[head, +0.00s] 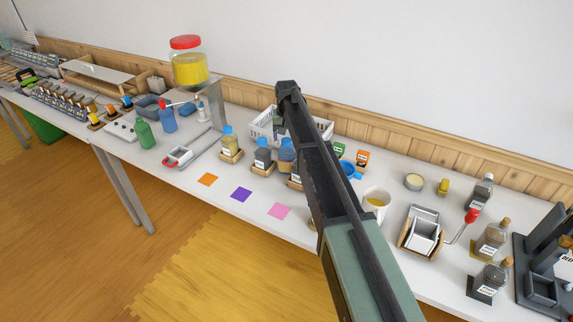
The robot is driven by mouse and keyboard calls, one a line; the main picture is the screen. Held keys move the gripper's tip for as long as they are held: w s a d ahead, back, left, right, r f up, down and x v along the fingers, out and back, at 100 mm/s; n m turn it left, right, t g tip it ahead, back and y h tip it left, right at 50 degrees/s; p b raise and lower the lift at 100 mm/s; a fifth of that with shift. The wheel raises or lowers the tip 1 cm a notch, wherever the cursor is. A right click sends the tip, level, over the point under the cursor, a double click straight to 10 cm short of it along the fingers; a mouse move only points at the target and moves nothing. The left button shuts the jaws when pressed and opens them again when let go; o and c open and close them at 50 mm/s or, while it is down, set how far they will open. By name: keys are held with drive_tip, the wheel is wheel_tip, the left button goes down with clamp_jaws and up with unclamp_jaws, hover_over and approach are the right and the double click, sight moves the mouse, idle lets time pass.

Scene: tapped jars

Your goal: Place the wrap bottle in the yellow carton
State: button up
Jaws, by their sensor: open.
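My gripper (278,132) hangs from the far end of my arm, over the white basket (262,124) near the wall. It is small in view and looks empty. I cannot tell for sure which bottle is the wrap bottle. A bottle with yellowish contents and a blue cap (231,143) stands on a wooden base, left of a dark bottle (263,154) and an amber-and-blue bottle (286,156). My arm hides part of this row. No yellow carton can be made out clearly; a green carton (338,149) and an orange carton (362,158) stand right of my arm.
A large red-lidded jar (188,64) stands on a grey stand at the back. A mug (376,203) and a red-handled device (424,233) stand right of my arm.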

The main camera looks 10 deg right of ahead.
sight(286, 156)
wheel_tip(286, 156, down, 3)
drive_tip(key=shift+r+b, duration=0.1)
drive_tip(key=shift+b, duration=0.45)
drive_tip(key=shift+r, duration=0.2)
clamp_jaws()
